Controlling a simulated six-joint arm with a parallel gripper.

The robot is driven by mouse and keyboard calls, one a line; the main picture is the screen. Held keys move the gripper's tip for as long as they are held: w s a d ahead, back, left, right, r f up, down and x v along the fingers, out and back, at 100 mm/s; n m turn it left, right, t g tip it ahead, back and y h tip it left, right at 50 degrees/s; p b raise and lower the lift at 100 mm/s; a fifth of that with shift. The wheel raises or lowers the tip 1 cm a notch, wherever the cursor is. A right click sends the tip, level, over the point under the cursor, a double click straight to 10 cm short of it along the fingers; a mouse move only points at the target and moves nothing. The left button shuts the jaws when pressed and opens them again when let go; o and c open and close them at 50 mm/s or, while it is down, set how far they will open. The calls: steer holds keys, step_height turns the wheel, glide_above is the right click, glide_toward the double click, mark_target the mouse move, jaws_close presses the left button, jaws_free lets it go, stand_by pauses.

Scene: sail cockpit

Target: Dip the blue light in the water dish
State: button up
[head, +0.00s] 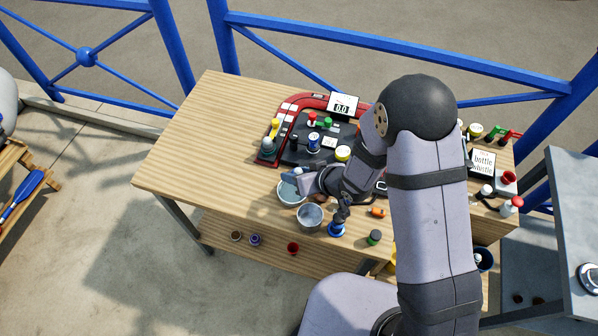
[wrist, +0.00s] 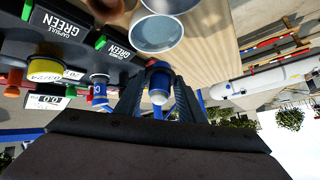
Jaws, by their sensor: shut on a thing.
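My gripper (head: 298,177) is shut on the blue light (wrist: 158,82), which shows between the two fingers in the wrist view as a blue ring with a pale tip. In the head view the gripper is over the far side of a round, pale blue-grey dish (head: 287,197), which looks like the water dish. A metal cup (head: 311,217) stands just in front of that dish. In the wrist view two round vessels show beyond the light; I cannot tell for sure which is the dish. Whether the light touches the water cannot be seen.
A black board with a red frame (head: 288,115) and a display (head: 343,105) lie behind the gripper. A blue item (head: 336,230), a green-topped jar (head: 374,237) and an orange item (head: 378,212) lie to the right. The table's left part is clear.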

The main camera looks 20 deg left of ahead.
steer(key=shift+f, duration=0.2)
steer(key=shift+f+b, duration=3.25)
steer(key=shift+f, duration=0.4)
steer(key=shift+r+p, duration=4.15)
steer(key=shift+r, duration=0.4)
